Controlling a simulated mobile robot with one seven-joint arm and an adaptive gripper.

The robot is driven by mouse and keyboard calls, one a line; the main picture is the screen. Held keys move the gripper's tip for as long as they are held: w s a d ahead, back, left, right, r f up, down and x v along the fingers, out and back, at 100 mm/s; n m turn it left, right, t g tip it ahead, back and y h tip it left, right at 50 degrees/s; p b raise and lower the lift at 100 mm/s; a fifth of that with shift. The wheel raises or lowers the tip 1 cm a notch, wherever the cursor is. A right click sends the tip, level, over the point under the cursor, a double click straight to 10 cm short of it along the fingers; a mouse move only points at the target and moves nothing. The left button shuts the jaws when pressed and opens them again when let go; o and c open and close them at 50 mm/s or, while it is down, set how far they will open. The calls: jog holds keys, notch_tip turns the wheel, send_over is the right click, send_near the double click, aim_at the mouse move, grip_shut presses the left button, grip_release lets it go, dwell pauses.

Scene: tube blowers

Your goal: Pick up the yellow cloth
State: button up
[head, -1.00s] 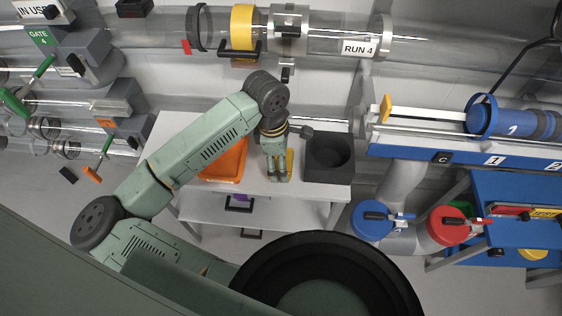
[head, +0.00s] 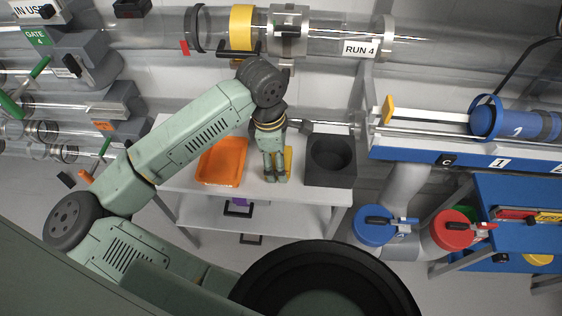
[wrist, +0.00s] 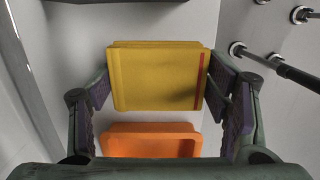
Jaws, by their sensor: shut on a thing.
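The yellow cloth (wrist: 155,80) is a folded, flat yellow block with a red stripe near its right edge. It fills the middle of the wrist view, between the two finger pads of my gripper (wrist: 160,95). My gripper is shut on it, with a pad at each side. In the head view my gripper (head: 277,178) points down over the white table, and a yellow strip of the cloth (head: 288,160) shows beside the fingers. The rest of the cloth is hidden there by the fingers. I cannot tell whether the cloth touches the table.
An orange tray (head: 222,162) lies on the table (head: 190,182) left of my gripper; it also shows in the wrist view (wrist: 150,142). A dark box with a round opening (head: 330,178) stands close on the right. Clear tubes run above and behind.

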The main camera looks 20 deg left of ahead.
jog(key=s+r+b, duration=0.1)
jog(key=s+b, duration=0.5)
jog(key=s, duration=0.8)
jog(key=shift+s+a+r, duration=0.15)
jog(key=shift+s+a, duration=0.25)
jog(key=shift+a, duration=0.05)
